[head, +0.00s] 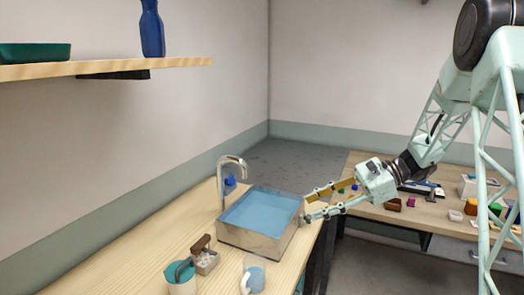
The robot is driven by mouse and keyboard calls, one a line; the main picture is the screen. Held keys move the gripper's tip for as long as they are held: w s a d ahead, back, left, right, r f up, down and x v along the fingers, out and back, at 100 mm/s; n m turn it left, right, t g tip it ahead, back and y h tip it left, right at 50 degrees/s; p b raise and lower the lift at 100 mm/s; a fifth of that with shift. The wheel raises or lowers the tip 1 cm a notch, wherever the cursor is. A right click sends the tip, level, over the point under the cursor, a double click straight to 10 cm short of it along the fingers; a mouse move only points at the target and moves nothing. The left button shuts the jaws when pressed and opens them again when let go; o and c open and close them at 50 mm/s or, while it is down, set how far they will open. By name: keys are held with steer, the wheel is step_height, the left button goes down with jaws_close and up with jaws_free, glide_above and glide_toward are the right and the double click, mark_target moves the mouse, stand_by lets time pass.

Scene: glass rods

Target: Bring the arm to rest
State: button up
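My arm comes in from the upper right and reaches left and down. My gripper (307,206) hangs at the right side of the sink basin (258,238), close to its rim. Its two fingers are spread apart, one above the other, and nothing shows between them. I cannot tell whether a fingertip touches the basin. No glass rod can be made out.
The basin holds blue water (262,210), with a metal tap (226,162) behind it. A teal container (181,283), a brown-and-white holder (204,257) and a clear jug (256,273) stand in front. A second table (420,217) at right carries several small items. A shelf (120,66) juts out upper left.

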steer(key=s+a+r+n+h, duration=0.15)
steer(key=s+r, duration=0.25)
steer(key=s, duration=0.4)
steer(key=s+a+r+n+g+h, duration=0.1)
steer(key=s+r+n+h, duration=0.2)
steer(key=s, duration=0.5)
steer(key=s+a+r+n+h, duration=0.2)
steer(key=s+r+n, duration=0.15)
steer(key=s, duration=0.35)
steer(key=s+d+r+n+t+h, duration=0.1)
steer(key=s+d+n+t+h, duration=0.1)
steer(key=s, duration=1)
steer(key=s+d+r+n+t+h, duration=0.2)
steer(key=s+d+n+h, duration=0.2)
steer(key=s, duration=0.9)
steer(key=shift+d+r+n, duration=0.15)
steer(key=shift+d+n, duration=0.8)
steer(key=shift+n, duration=0.05)
steer(key=shift+a, duration=0.1)
